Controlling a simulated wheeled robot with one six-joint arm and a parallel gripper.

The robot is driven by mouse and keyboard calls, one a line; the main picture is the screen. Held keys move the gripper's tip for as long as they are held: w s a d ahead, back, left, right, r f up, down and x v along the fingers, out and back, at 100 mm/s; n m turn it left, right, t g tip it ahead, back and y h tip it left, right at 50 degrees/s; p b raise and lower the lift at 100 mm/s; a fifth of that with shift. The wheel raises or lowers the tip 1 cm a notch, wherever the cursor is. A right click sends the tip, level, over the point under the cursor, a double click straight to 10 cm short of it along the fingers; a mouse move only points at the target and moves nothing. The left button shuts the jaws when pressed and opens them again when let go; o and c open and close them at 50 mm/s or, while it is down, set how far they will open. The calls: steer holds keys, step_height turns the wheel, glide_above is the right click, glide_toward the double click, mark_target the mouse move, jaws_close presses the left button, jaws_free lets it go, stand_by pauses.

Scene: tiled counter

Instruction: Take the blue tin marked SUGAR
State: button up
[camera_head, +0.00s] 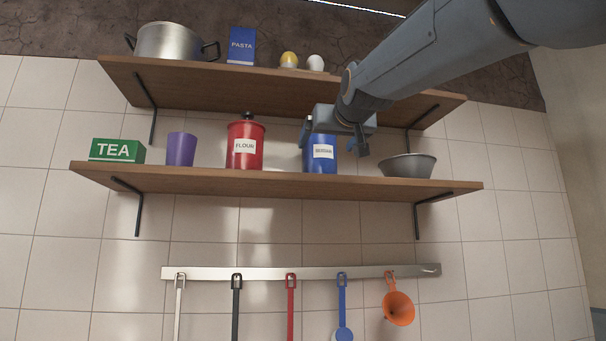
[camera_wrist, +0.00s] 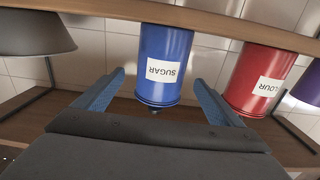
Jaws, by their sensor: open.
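The blue tin marked SUGAR (camera_head: 322,158) stands on the lower wooden shelf (camera_head: 275,185), between the red FLOUR tin and a grey bowl. My gripper (camera_head: 335,145) hangs in front of it and hides its upper part in the head view. In the wrist view the picture is upside down, and the blue tin (camera_wrist: 165,62) shows its label between and beyond my open fingers (camera_wrist: 160,92). The gripper is empty. I cannot tell whether a finger touches the tin.
The red FLOUR tin (camera_head: 245,147) stands left of the blue tin, the grey bowl (camera_head: 407,167) right of it. A purple cup (camera_head: 181,149) and green TEA box (camera_head: 117,151) are farther left. The upper shelf (camera_head: 220,83) runs overhead. Utensils hang from a metal rail (camera_head: 260,273) below.

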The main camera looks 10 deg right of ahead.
steer(key=shift+w+a+r+p, duration=0.1)
steer(key=shift+w+p, duration=1.9)
steer(key=shift+w, duration=1.9)
steer(key=c, duration=1.4)
